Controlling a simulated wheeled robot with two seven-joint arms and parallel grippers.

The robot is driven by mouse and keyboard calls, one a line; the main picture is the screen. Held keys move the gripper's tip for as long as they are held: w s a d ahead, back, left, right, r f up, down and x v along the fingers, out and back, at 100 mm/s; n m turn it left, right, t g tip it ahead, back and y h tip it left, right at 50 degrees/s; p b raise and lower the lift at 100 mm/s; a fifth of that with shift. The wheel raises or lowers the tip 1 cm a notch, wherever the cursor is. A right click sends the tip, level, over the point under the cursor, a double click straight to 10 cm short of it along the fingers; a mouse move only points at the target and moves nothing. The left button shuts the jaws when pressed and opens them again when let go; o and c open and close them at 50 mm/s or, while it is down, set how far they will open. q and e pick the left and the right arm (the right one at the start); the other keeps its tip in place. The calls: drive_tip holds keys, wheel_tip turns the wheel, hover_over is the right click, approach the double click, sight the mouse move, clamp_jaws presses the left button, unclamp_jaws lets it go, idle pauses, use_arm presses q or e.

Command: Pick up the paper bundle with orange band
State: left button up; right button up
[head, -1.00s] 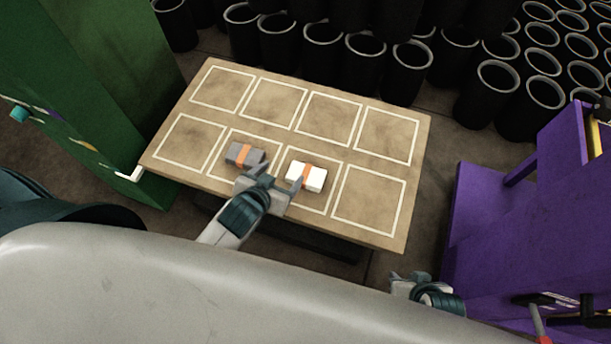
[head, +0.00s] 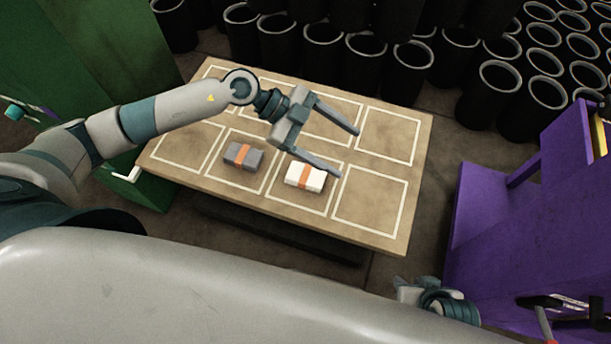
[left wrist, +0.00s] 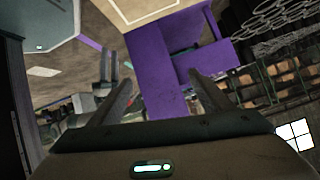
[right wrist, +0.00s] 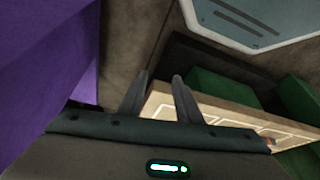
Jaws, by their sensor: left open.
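A white paper bundle with an orange band (head: 305,176) lies flat in a front-row square of the table in the head view. A grey block with an orange band (head: 243,156) lies in the square to its left. My left gripper (head: 348,152) is open and empty above the table, its fingers pointing right. One finger passes close above the far edge of the white bundle in the picture. The left wrist view shows its two spread fingers (left wrist: 160,77) with nothing between them. My right gripper (right wrist: 160,75) hangs low beyond the table's front right, fingers apart and empty.
The table (head: 385,240) has white-outlined squares, the others bare where visible. A green cabinet (head: 95,60) stands at the left and a purple structure (head: 480,220) at the right. Several black tubes (head: 405,75) stand behind the table.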

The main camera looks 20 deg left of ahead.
use_arm(q)
drive_tip(key=w+a+f+n+y, duration=0.1)
drive_tip(key=a+f+y, duration=0.1)
drive_tip(key=a, duration=0.6)
drive_tip(key=w+a+f+n+y, duration=0.1)
drive_tip(key=a+f+y, duration=0.2)
drive_tip(key=a+y, duration=0.2)
drive_tip(key=a, duration=0.2)
drive_tip(key=shift+w+a+f, duration=0.35)
drive_tip(key=shift+w, duration=0.05)
use_arm(e)
drive_tip(key=shift+s+r, duration=0.15)
drive_tip(key=shift+r, duration=0.15)
use_arm(q)
drive_tip(key=shift+f, duration=0.15)
drive_tip(key=b, duration=0.1)
hover_over(296, 172)
wheel_tip(296, 172, down, 10)
drive_tip(key=shift+a+f, duration=0.1)
drive_tip(key=shift+a, duration=0.05)
drive_tip(key=shift+d+f, duration=0.2)
drive_tip(key=shift+f, duration=0.2)
use_arm(e)
drive_tip(key=shift+w+a+t+y, duration=0.15)
drive_tip(key=shift+a+t, duration=0.1)
drive_tip(key=shift+a, duration=0.2)
drive_tip(key=shift+w+a+t+y, duration=0.15)
drive_tip(key=shift+a+t, duration=0.1)
drive_tip(key=shift+a, duration=0.15)
drive_tip(key=shift+d, duration=0.1)
